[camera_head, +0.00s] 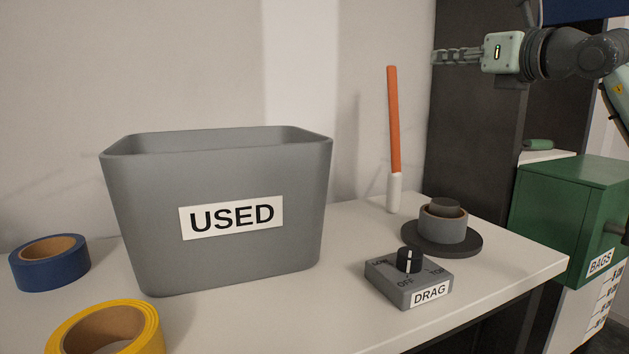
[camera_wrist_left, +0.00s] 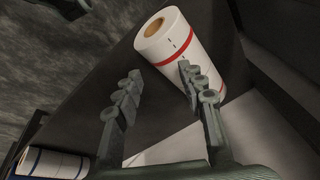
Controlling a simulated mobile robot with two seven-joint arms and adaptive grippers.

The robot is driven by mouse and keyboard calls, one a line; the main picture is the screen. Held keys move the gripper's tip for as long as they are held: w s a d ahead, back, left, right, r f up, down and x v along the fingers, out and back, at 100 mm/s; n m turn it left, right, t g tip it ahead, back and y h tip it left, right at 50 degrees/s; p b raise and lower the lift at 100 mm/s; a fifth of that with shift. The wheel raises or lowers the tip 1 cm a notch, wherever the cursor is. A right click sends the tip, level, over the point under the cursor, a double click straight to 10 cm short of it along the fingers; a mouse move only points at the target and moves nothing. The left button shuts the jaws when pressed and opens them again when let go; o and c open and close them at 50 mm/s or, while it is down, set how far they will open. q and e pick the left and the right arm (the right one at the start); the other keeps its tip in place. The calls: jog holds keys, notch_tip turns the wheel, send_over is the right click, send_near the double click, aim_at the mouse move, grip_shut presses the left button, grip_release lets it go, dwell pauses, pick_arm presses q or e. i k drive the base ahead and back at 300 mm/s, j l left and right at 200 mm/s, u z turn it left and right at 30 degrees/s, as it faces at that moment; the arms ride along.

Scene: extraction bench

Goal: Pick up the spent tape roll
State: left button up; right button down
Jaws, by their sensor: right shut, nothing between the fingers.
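A thin grey roll with a brown core rim (camera_head: 443,229) sits around a dark hub on a round dark base (camera_head: 472,246) at the bench's right; it looks like the spent tape roll. A blue tape roll (camera_head: 38,272) and a yellow tape roll (camera_head: 148,325) lie at the left. My right gripper (camera_head: 437,58) is shut and empty, high above the bench's right end, its fingers pointing left. My left gripper (camera_wrist_left: 160,72) shows only in the left wrist view, fingers apart, with a white roll with red stripes (camera_wrist_left: 196,65) beyond them.
A grey bin marked USED (camera_head: 310,200) stands mid-bench. A DRAG knob box (camera_head: 388,284) sits in front of the round base, with an upright orange and white stick (camera_head: 394,120) behind. A green BAGS box (camera_head: 560,200) stands right of the bench. A blue-striped white roll (camera_wrist_left: 50,163) shows low left.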

aim_at(430, 227)
jog(key=k+l, duration=0.25)
jog(key=k, duration=0.2)
jog(key=k+l, duration=0.25)
jog(key=k, duration=0.2)
